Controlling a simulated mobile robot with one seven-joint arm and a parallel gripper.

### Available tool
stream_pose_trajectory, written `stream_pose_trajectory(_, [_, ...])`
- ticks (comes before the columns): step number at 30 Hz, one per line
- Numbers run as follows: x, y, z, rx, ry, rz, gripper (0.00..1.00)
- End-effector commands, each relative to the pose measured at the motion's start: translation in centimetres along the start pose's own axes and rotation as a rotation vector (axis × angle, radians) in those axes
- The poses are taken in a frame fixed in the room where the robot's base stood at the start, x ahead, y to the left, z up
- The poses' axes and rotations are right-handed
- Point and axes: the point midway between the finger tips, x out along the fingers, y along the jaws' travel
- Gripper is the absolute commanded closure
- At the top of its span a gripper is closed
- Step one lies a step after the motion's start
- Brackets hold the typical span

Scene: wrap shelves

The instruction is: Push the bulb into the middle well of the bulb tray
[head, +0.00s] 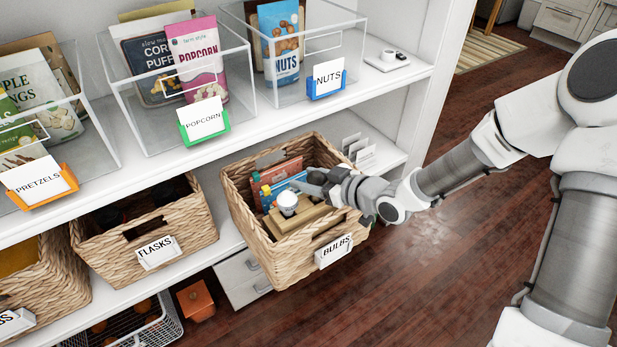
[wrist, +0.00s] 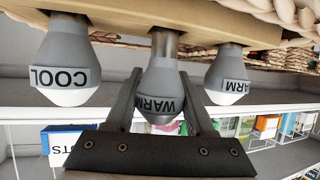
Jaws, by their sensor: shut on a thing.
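The bulb (wrist: 160,85), grey-white and marked WARM, is between the two fingers of my gripper (wrist: 161,76) in the wrist view. My gripper is shut on it. Its metal base meets the tan bulb tray (wrist: 195,28) at the middle place, and more of this base shows than on the bulbs beside it. How deep it sits in the well is hidden. A COOL bulb (wrist: 68,65) is on the left and another WARM bulb (wrist: 228,75) on the right, both in the tray. In the head view my gripper (head: 308,184) is over the tray (head: 292,221) inside the basket.
The wicker BULBS basket (head: 282,250) surrounds the tray and juts from the shelf. Small boxes (head: 278,176) stand behind the tray inside it. A shelf with clear snack bins (head: 185,85) is above. The FLASKS basket (head: 150,235) is to the left. Open floor lies right.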

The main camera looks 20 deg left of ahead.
Motion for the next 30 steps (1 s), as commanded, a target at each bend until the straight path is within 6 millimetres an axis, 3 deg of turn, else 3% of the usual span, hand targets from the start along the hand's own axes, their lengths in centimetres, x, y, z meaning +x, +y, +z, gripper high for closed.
stream_pose_trajectory(20, [0.7,0.0,1.6,0.0,0.0,0.0,1.0])
stream_pose_trajectory(21, [0.7,0.0,1.6,0.0,0.001,0.0,0.42])
stream_pose_trajectory(26, [0.7,0.0,1.5,0.0,0.0,0.0,0.14])
stream_pose_trajectory(30, [0.6,0.0,1.5,0.0,0.0,0.0,0.11])
